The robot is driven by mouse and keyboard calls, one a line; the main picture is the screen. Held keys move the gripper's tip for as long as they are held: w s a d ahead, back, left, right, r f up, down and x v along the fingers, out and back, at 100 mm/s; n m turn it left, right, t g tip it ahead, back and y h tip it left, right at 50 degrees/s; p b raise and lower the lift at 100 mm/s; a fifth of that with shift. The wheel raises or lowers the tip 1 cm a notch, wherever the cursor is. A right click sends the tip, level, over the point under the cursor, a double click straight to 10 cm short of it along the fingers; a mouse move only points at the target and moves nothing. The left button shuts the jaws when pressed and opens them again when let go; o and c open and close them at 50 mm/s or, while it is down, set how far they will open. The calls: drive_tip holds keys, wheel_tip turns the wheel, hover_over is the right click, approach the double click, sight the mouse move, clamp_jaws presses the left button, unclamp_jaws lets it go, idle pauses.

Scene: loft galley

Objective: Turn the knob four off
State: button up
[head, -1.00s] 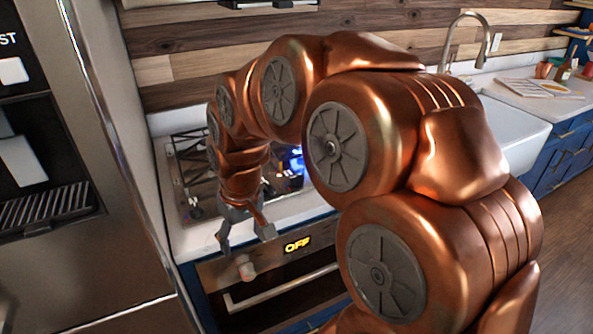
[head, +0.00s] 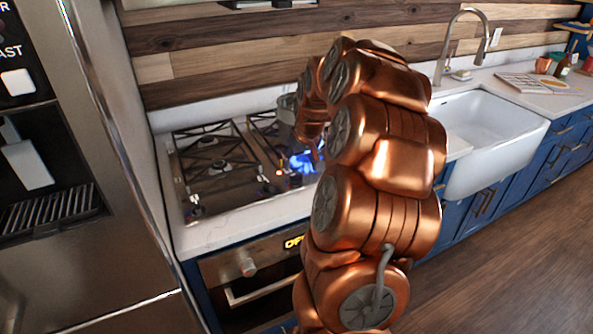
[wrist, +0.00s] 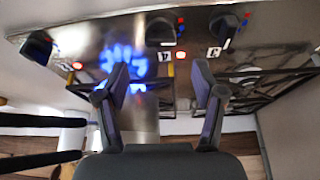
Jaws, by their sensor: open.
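In the wrist view, knob four (wrist: 160,30) is a dark knob on the steel cooktop (wrist: 85,35), beside a white label that appears to read 4. A blue flame (wrist: 125,62) burns close by. My gripper (wrist: 160,78) is open and empty, its two fingers apart, with the knob beyond the gap between them and not touched. In the head view the flame (head: 303,161) shows at the right part of the cooktop (head: 222,185). There my arm hides most of that side, and I cannot make out the gripper or knob four clearly.
Other dark knobs stand on either side, one at the left (wrist: 37,47) and one at the right (wrist: 223,28) in the wrist view. A pot (head: 286,108) stands at the cooktop's back. The oven (head: 255,275) is below, and the white sink (head: 495,135) is to the right.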

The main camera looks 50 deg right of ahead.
sight(297, 174)
drive_tip(key=shift+p+x, duration=1.05)
drive_tip(key=shift+x, duration=2.3)
drive_tip(key=shift+c, duration=0.2)
drive_tip(key=shift+s, duration=0.1)
drive_tip(key=c, duration=1.1)
